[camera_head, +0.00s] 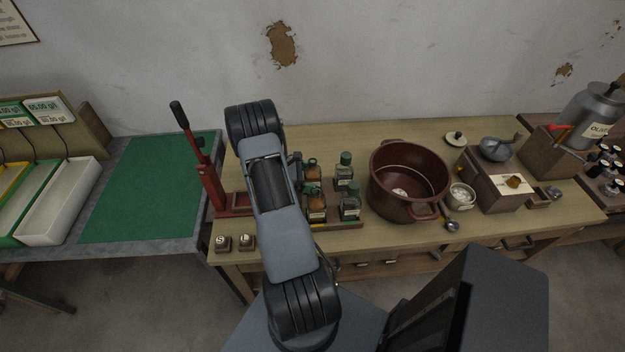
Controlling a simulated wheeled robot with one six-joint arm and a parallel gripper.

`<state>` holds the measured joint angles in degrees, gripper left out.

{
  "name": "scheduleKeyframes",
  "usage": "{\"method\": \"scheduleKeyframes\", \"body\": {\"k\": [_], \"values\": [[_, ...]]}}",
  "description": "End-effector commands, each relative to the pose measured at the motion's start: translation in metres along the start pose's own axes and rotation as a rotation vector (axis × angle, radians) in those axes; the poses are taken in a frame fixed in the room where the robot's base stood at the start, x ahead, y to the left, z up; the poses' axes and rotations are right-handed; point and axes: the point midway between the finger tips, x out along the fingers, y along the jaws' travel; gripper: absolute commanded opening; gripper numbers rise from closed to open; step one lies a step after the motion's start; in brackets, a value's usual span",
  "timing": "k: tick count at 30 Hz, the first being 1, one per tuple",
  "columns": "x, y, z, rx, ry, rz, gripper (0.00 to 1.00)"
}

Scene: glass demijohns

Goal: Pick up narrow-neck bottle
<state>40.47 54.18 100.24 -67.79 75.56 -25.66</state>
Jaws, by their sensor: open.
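Several small glass bottles with green tops stand in a group on a low wooden rack (342,224) at the middle of the wooden table. Two have plain green caps: a rear one (344,172) and a front one (350,203). Two with orange-brown contents stand left of them, a rear one (314,172) and a front one (316,207). I cannot tell which has the narrowest neck. My arm covers the left of the group. A dark part of my gripper (296,168) shows beside the arm, close to the left bottles; it is open, its fingertips mostly hidden.
A large dark red pot (408,183) stands right of the bottles, with a small white-filled cup (460,196) beyond it. A red lever press (199,165) stands left. Two small marked blocks (234,243) lie at the front-left edge. A green mat (150,190) covers the left table.

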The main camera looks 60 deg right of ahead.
Motion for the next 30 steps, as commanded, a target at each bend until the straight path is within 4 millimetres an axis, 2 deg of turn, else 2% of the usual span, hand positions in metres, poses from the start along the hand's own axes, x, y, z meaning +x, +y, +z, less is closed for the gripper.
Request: {"method": "scheduleKeyframes", "body": {"k": [5,26,30], "values": [[0.0001,0.0,-0.0002,0.0,0.0,0.0,0.89],[0.0001,0.0001,0.0003,0.001,0.0,-0.001,0.22],[-0.0002,0.0004,0.001,0.002,-0.002,0.0,0.2]]}}
